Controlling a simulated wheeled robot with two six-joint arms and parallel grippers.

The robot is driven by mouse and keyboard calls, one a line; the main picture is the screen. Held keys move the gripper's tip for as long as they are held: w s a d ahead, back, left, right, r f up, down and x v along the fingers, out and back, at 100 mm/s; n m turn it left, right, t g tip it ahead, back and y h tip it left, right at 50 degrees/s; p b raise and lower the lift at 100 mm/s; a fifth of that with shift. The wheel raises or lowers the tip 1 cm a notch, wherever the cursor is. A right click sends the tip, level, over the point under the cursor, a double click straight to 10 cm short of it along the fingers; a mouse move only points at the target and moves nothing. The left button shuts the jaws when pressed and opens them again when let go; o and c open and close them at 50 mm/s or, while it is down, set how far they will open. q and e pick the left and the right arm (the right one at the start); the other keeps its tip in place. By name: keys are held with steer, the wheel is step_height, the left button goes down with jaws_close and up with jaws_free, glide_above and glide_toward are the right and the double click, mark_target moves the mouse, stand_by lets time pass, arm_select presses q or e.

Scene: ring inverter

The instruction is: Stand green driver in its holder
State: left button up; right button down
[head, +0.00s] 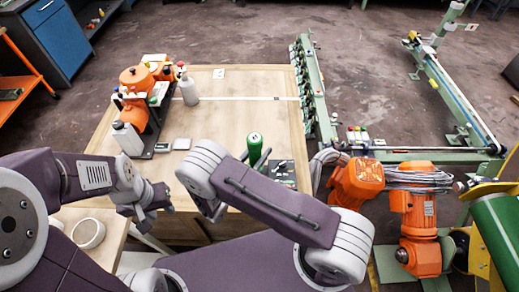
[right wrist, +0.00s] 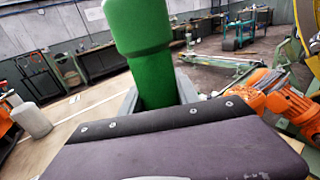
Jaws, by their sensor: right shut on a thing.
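The green driver (head: 254,148) shows as an upright green handle above the wooden table, just beyond my right arm. In the right wrist view the green driver (right wrist: 143,45) stands between the grey fingers of my right gripper (right wrist: 157,97), which is shut on it. The driver's lower end is hidden behind the gripper body. In the head view my right arm hides most of that gripper. A dark tray-like block (head: 283,172) lies right of the driver, partly hidden; I cannot tell whether it is the holder. My left gripper (head: 152,203) hangs at the table's front left, apart from the driver.
An orange machine (head: 136,90) stands at the table's left, with a white bottle (head: 128,138) and a grey bottle (head: 189,91) near it. A green rail (head: 310,90) runs along the right edge. A white cup (head: 88,233) is at lower left. The table's middle (head: 235,105) is clear.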

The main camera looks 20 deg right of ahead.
mark_target(252, 162)
steer(key=shift+f, duration=0.35)
stand_by(0.5)
steer(key=c, duration=0.8)
jaws_free()
steer(key=shift+f, duration=0.1)
steer(key=b+v, duration=0.1)
steer(key=v, duration=0.7)
steer(key=shift+s+a+b, duration=0.1)
steer(key=shift+a+b, duration=0.1)
steer(key=shift+b, duration=0.15)
steer(key=shift+s+a, duration=0.25)
steer(key=shift+s, duration=0.05)
